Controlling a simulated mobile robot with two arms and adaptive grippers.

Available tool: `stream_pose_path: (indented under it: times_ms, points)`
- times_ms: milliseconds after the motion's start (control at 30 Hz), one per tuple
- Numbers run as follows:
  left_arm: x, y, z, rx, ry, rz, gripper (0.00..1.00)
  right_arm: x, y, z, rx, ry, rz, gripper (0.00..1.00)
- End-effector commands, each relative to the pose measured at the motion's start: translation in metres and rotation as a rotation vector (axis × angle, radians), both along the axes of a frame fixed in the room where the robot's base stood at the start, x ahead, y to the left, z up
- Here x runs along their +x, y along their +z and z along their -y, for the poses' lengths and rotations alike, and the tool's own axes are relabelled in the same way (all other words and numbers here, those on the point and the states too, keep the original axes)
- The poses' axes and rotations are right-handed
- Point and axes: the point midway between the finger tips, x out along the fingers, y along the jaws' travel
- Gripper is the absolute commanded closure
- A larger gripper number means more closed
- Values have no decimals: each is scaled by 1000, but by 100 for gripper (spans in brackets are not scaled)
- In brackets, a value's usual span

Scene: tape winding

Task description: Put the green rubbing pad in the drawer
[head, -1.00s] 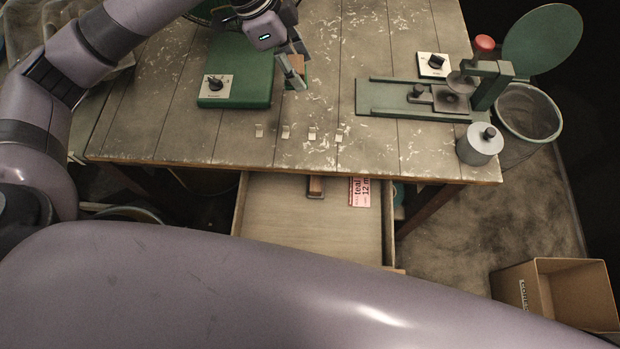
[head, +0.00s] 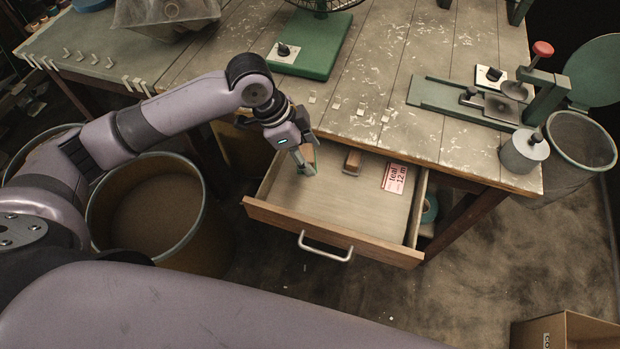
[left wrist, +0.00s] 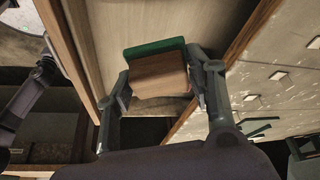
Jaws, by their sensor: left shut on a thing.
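The green rubbing pad (left wrist: 155,47) has a wooden block back and a green face. My left gripper (head: 306,167) is shut on the pad and holds it over the left part of the open drawer (head: 300,226). In the left wrist view, the pad sits between the two fingers of my left gripper (left wrist: 160,85), with the drawer's wooden floor behind it. Whether the pad touches the drawer floor cannot be told. My right gripper is not in view.
In the drawer lie a small wooden block (head: 352,161) and a red and white label card (head: 395,178). The worktable (head: 420,100) overhangs the drawer's back. A large round bin (head: 200,215) stands left of the drawer. The drawer's front middle and right are clear.

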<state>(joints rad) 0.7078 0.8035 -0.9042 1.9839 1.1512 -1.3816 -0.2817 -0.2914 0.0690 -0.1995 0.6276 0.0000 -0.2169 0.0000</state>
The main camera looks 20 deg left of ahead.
Motion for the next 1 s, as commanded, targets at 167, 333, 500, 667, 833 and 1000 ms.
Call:
stream_pose_path:
  times_ms: [167,333,500,667,833,1000]
  points:
    - [-1,-44,0,0,0,-2,78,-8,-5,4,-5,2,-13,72]
    - [0,-61,0,-1,0,0,78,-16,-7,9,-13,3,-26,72]
    - [-1,-74,1,-1,-2,-1,78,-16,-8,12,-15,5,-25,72]
    - [-1,-99,0,0,-1,-2,78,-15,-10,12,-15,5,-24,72]
    - [0,-105,0,0,-1,2,78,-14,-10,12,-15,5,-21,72]
    - [0,-105,0,-1,-2,1,78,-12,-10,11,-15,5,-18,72]
